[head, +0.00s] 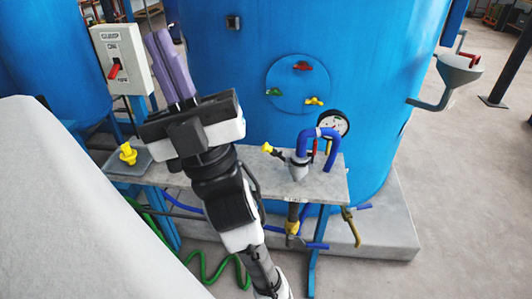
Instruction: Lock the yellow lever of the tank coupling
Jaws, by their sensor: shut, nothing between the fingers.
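A yellow-tipped lever (267,147) sticks out to the left from a pale grey coupling (298,166) on the shelf in front of the blue tank. A blue hose (318,137) bends over at the coupling. I cannot tell from this view whether the lever is locked. My gripper (157,38) has purple fingers, held close together and empty. They point up and away, high to the left of the coupling and clear of the lever. My arm crosses over the shelf left of the coupling.
The blue tank (370,60) carries a round plate (297,84) with red, green and yellow handles. A switch box (118,60) and a yellow knob (128,153) are left. The shelf (325,188) is narrow.

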